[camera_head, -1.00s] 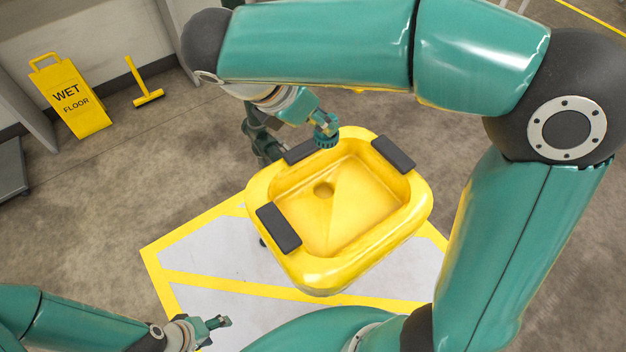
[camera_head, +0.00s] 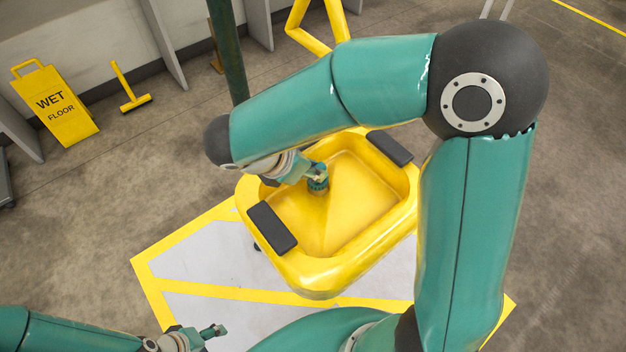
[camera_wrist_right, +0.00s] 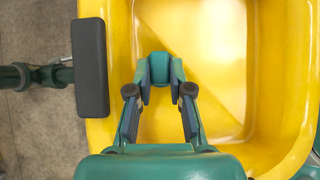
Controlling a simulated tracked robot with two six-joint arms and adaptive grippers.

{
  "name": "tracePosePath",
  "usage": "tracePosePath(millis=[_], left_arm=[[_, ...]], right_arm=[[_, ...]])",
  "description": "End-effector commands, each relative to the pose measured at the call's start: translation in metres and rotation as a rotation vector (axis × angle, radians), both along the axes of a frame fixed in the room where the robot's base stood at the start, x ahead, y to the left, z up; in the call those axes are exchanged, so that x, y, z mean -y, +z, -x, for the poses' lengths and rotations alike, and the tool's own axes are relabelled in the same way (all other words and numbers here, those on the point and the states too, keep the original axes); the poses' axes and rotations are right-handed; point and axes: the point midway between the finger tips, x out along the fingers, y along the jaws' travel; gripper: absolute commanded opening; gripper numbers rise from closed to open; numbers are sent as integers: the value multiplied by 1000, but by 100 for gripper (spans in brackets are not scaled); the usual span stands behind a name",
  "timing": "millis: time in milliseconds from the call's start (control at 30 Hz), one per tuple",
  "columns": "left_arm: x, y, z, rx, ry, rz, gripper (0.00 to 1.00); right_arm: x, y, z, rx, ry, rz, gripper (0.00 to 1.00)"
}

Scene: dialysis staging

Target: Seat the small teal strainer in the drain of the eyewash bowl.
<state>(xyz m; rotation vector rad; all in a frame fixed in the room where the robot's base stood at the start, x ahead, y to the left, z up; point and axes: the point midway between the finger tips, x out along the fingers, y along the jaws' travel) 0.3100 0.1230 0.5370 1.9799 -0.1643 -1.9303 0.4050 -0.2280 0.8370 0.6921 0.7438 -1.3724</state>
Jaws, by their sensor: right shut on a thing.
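The yellow eyewash bowl (camera_head: 357,252) stands in the middle of the head view, and its floor shows in the wrist view (camera_wrist_right: 205,45). My right gripper (camera_head: 319,175) reaches into the bowl and is shut on the small teal strainer (camera_head: 318,187). In the wrist view the strainer (camera_wrist_right: 160,66) sits between the two fingertips, over the bowl floor. The drain hole is hidden behind the strainer and gripper, so I cannot tell whether the strainer is above it or in it. My left gripper (camera_head: 217,331) is at the lower left, away from the bowl; its jaw state is unclear.
Dark pads lie on the bowl's rim, one at the front left (camera_head: 271,227) and one at the back right (camera_head: 390,148). A dark green post (camera_head: 228,50) stands behind.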

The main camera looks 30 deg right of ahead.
Motion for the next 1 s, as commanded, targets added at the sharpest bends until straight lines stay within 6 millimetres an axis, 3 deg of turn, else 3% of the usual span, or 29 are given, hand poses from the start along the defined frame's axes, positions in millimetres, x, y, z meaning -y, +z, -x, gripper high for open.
tracePosePath(millis=[233,500,533,667,1000], left_arm=[[0,-8,0,0,0,0,59],[0,-8,0,0,0,0,59],[0,-8,0,0,0,0,59],[0,-8,0,0,0,0,59],[0,-8,0,0,0,0,59]], right_arm=[[0,-35,1,-5,1,1,0],[0,-41,1,-3,-2,-3,0],[0,-41,1,-3,-1,-3,23],[0,-41,1,-3,-1,-2,45],[-1,-39,1,-1,-1,-1,45]])
